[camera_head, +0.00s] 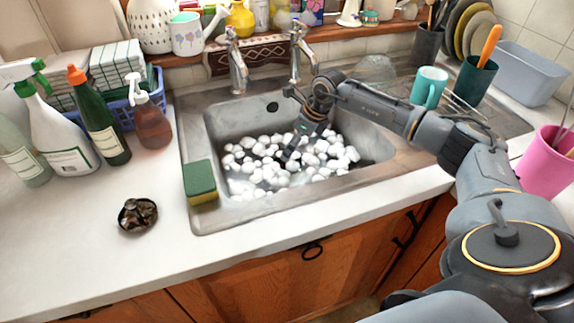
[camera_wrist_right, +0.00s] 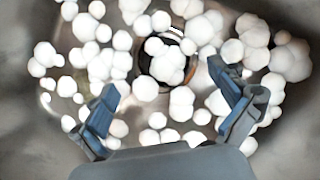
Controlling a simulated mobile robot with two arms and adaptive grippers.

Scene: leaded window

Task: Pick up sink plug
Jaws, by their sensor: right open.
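The sink (camera_head: 214,128) is filled with white foam clumps (camera_head: 245,160). In the right wrist view, a dark round object with a brownish-orange edge (camera_wrist_right: 189,73) lies among the foam, partly covered by white balls; it may be the sink plug or the drain, I cannot tell which. In the head view I cannot make it out. My right gripper (camera_head: 296,146) points down into the sink at the foam. In its wrist view the fingers (camera_wrist_right: 163,80) are spread apart and empty, with the round object beyond and between the fingertips. My left gripper is not in view.
Two taps (camera_head: 236,62) rise behind the sink. A green and yellow sponge (camera_head: 200,184) sits on the sink's left edge. Bottles (camera_head: 100,125) and a small dark dish (camera_head: 138,215) stand on the left counter. A teal mug (camera_head: 428,86) stands right of the sink.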

